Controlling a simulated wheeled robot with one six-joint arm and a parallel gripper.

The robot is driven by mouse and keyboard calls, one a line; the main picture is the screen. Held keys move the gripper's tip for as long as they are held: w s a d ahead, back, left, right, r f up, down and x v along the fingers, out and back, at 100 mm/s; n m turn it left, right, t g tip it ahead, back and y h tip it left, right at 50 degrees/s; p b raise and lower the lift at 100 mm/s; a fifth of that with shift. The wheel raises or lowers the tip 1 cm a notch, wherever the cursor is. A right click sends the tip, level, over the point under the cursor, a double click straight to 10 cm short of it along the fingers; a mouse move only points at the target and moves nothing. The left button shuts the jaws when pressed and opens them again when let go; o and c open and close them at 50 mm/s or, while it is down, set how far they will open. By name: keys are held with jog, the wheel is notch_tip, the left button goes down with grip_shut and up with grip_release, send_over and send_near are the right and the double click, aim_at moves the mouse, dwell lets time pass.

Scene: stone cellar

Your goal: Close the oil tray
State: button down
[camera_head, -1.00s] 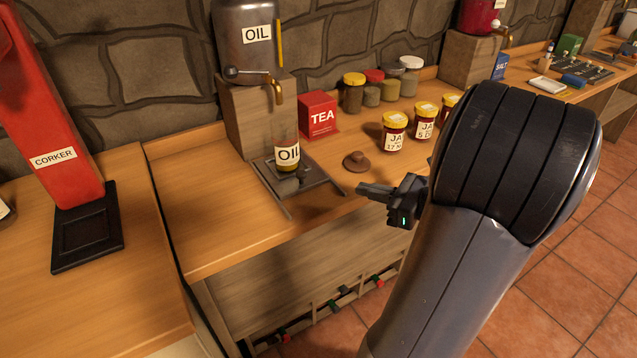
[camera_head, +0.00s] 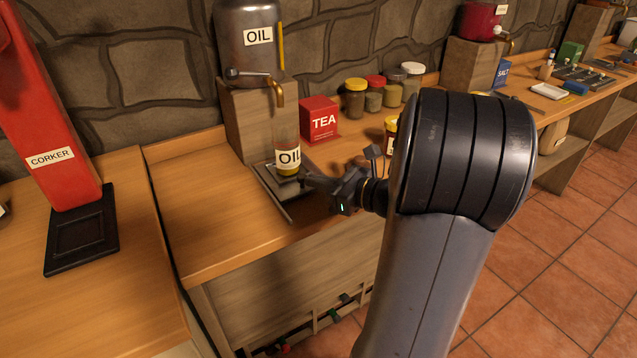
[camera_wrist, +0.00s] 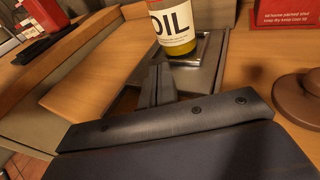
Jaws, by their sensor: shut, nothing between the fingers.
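The oil tray (camera_head: 268,184) is a dark, flat sliding tray on the wooden counter, below the tap of the grey oil tank (camera_head: 250,45). A glass bottle labelled OIL (camera_head: 287,155) stands upright on it, with a little yellow oil at the bottom. My gripper (camera_head: 310,181) is shut and empty, low at the tray's right side, close to the bottle; I cannot tell whether it touches. In the wrist view the bottle (camera_wrist: 176,28) stands just beyond my fingers, on the tray (camera_wrist: 207,65). My wrist and arm hide the tray's right front part.
A red TEA box (camera_head: 319,120) stands behind the tray. Spice jars (camera_head: 355,98) stand further back right. A brown knob-topped lid (camera_wrist: 300,95) lies right of the tray. The red corker (camera_head: 50,110) is at left. The counter left of the tray is clear.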

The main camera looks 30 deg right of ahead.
jog(key=shift+w, duration=0.1)
jog(key=shift+w+r+p, duration=0.1)
jog(key=shift+w+p, duration=0.2)
jog(key=shift+w, duration=0.6)
jog(key=shift+w+d+r, duration=0.1)
